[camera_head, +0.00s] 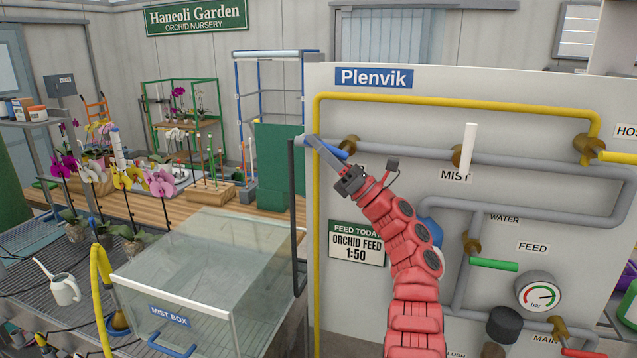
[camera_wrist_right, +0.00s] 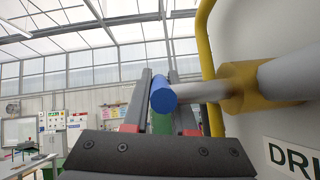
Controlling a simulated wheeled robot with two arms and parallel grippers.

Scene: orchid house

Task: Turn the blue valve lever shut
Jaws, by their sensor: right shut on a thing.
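The blue valve lever (camera_head: 331,149) is at the upper left of the white Plenvik panel, beside a brass valve body (camera_head: 350,144) on the grey pipe. My right gripper (camera_head: 314,142) reaches up to it and is shut on it. In the right wrist view the blue lever (camera_wrist_right: 163,97) lies between the two fingers (camera_wrist_right: 163,105), its round end facing the camera. A grey stem joins it to the brass fitting (camera_wrist_right: 251,87). A label starting "DRI" shows below the fitting; my arm hides it in the head view. My left gripper is not in view.
A white lever (camera_head: 469,147) stands upright at MIST, right of my arm. Green (camera_head: 494,265) and yellow (camera_head: 617,157) levers and a gauge (camera_head: 539,291) are farther right. A clear mist box (camera_head: 200,262) stands at lower left. A dark post (camera_head: 296,215) rises close to the blue lever.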

